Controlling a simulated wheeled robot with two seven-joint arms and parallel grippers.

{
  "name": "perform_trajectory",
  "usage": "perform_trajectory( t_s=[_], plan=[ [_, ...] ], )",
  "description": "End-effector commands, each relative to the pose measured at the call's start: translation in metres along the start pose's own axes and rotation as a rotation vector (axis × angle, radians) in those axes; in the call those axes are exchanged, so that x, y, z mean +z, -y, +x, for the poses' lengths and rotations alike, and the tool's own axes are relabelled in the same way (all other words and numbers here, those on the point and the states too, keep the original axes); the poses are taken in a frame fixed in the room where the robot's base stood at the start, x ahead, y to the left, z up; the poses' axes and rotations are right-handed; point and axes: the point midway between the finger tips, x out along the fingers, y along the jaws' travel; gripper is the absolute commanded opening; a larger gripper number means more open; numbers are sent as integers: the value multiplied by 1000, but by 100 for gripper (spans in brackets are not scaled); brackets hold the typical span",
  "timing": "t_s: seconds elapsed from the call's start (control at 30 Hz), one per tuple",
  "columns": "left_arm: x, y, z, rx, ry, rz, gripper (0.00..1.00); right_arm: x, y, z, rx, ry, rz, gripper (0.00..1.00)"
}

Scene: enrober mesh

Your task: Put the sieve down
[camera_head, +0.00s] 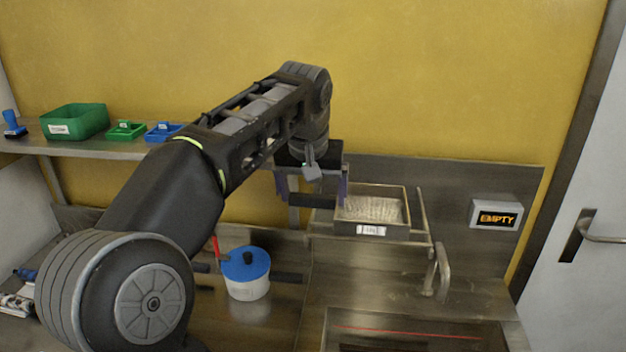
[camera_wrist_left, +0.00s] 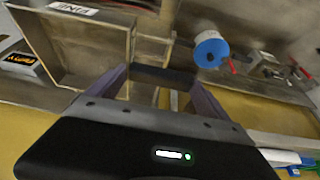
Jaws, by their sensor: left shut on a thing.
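The sieve (camera_head: 372,228) is a shallow metal box with a pale mesh floor, a white label and a dark handle on its left. It is over the metal frame on the right of the bench; I cannot tell whether it rests there. My left gripper (camera_head: 313,196) is shut on the sieve's handle. In the left wrist view the sieve (camera_wrist_left: 120,50) shows tilted in the picture, label reading FINE, with the dark handle between the fingers of my left gripper (camera_wrist_left: 160,80). My right gripper is not in view.
A white pot with a blue lid (camera_head: 246,265) stands on the bench left of the frame. A display (camera_head: 496,213) reading EMPTY is at the right. A shelf (camera_head: 95,148) at left holds a green bin (camera_head: 75,122) and small trays.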

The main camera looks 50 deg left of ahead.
Motion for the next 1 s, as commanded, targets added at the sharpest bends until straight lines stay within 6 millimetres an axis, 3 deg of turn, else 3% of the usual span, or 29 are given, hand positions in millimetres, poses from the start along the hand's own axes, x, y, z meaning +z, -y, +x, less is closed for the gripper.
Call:
perform_trajectory(
  t_s=[0.3,1.0],
  plan=[
    [9,0,23,1,-2,-1,37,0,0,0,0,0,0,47],
    [12,0,29,1,-2,-1,37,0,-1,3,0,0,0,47]
  ],
)
